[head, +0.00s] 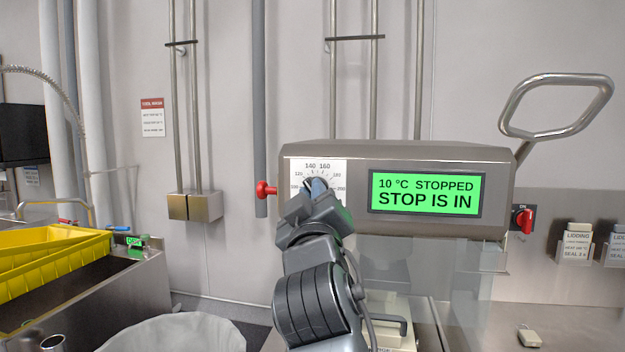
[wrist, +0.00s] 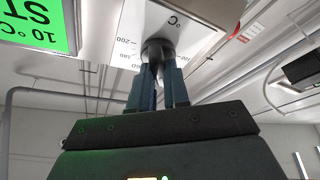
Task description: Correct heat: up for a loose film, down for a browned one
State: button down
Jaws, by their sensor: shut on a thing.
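The sealing machine (head: 470,153) has a white heat dial plate (head: 334,170) on its front, marked with numbers including 140 and 160. My gripper (head: 316,190) is at this plate and covers the dial's middle. In the wrist view my gripper (wrist: 160,88) is shut on the dark round heat knob (wrist: 157,48). The knob's pointer is hidden, so its setting cannot be read. The green display (head: 425,193) reads "10 °C STOPPED" and "STOP IS IN". No film shows clearly enough to judge.
A red stop button (head: 265,189) sticks out at the machine's left side. A red rotary switch (head: 522,221) is on the right. A bent metal handle (head: 557,82) rises at the upper right. A yellow tray (head: 50,250) and sink stand at the left. Labelled lidding holders (head: 577,243) hang at the right.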

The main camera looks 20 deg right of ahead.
dwell(0.3)
jog(key=c, duration=1.1)
grip_release()
jog(key=b+v, duration=0.2)
jog(key=v, duration=0.5)
jog(key=shift+s, duration=0.4)
jog(key=shift+a+f, duration=0.1)
jog(key=shift+f, duration=0.05)
